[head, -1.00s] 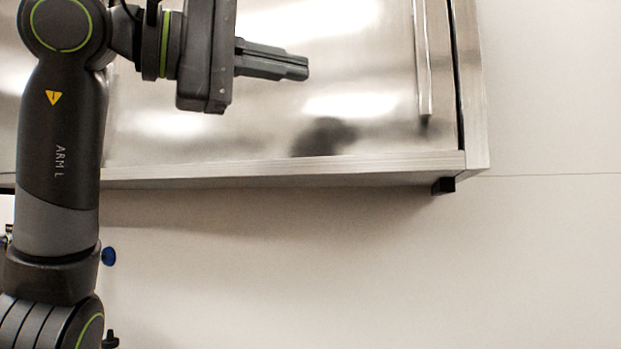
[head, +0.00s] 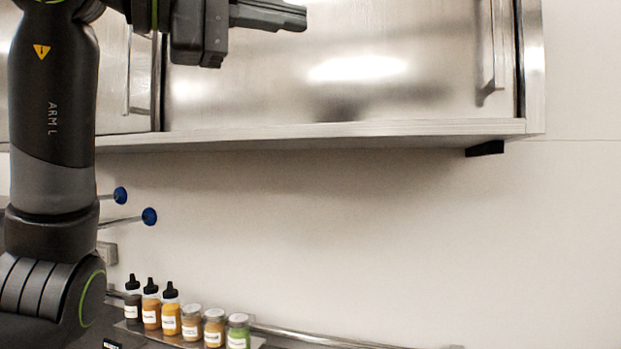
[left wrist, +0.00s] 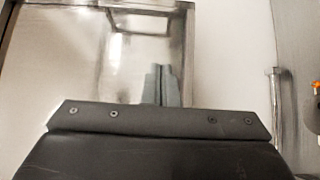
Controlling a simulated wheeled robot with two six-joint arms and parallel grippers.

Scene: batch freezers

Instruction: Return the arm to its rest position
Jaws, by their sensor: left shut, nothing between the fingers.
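My left gripper (head: 272,14) is at the top of the head view, in front of the steel wall cabinet (head: 250,85). Its fingers are shut together with nothing between them, pointing to the right. In the left wrist view the shut fingers (left wrist: 160,86) point at a steel surface. My left arm stands raised along the left side of the head view. My right gripper is in neither view.
The cabinet has a vertical handle (head: 488,45) at its right. Below, squeeze bottles (head: 151,304) and lidded jars (head: 214,327) stand on a tray by the wall. Two blue knobs (head: 149,216) stick out beside my arm. The wall below the cabinet is bare.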

